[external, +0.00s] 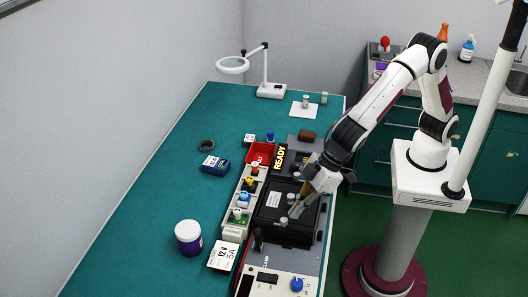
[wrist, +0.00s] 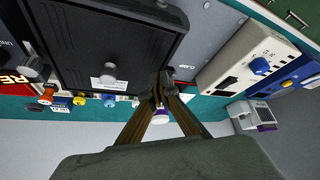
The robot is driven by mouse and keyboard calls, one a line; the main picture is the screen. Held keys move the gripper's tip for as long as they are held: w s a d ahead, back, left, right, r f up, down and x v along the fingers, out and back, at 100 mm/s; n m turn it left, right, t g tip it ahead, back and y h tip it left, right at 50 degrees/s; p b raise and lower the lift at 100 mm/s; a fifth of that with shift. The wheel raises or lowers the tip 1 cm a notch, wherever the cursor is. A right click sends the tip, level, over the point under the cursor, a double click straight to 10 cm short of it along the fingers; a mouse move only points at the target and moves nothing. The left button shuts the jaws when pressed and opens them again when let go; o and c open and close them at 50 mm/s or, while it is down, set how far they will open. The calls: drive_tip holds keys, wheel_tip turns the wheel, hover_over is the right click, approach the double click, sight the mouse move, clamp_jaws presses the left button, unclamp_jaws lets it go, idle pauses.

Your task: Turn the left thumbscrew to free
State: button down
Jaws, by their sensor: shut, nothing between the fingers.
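A black box-shaped unit (external: 270,228) sits in the bench rack, with a white label and silver thumbscrews on it. The wrist view shows a thumbscrew beside the label (wrist: 109,70) and one at the far left (wrist: 35,68).
A control panel (external: 277,285) with a blue knob lies in front of the unit. A tray of coloured parts (external: 232,233) runs along its left side. The left bench is mostly clear around a white jar (external: 189,238).

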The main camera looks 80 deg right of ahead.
wheel_tip(320, 180, up, 6)
idle(0.9)
idle(0.3)
